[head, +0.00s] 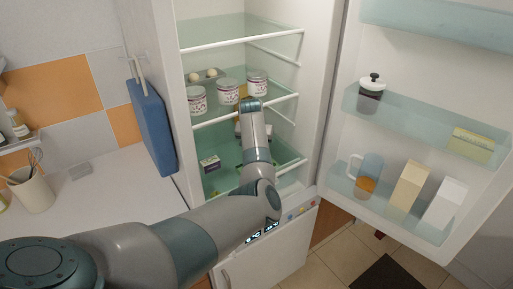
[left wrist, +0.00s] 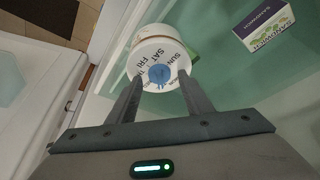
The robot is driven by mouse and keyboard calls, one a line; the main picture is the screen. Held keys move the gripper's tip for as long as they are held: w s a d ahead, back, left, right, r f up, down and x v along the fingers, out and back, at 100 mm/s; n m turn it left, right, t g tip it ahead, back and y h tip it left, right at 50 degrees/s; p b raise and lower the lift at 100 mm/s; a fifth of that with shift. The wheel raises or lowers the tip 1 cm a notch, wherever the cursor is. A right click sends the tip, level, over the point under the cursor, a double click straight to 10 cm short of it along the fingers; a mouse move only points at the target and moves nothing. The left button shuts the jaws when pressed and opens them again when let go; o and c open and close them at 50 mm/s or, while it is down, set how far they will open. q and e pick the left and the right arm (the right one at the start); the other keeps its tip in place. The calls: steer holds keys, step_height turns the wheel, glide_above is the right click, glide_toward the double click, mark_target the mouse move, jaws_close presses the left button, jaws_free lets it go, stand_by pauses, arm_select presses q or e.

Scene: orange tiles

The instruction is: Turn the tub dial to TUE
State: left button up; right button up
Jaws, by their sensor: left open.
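In the left wrist view, a white round tub (left wrist: 153,37) has a day ring on its lid; SUN, SAT and FRI are readable. A blue dial (left wrist: 158,74) sits in the middle of the lid. Which day it points to is too small to tell. My left gripper (left wrist: 160,77) is open, with one fingertip on each side of the dial; whether they touch it I cannot tell. In the head view, my left arm reaches into the fridge and hides most of the tub and the gripper. My right gripper is not in view.
A sandwich box (left wrist: 263,23) lies near the tub on the lower glass shelf (head: 284,160). Labelled jars (head: 228,92) stand on the shelf above. The open fridge door (head: 331,128) at right holds a jug (head: 367,173) and cartons (head: 409,186).

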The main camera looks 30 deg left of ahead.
arm_select(q)
steer(key=shift+r, duration=0.15)
steer(key=b+v, duration=0.5)
steer(key=v, duration=1.2)
steer(key=shift+b, duration=0.4)
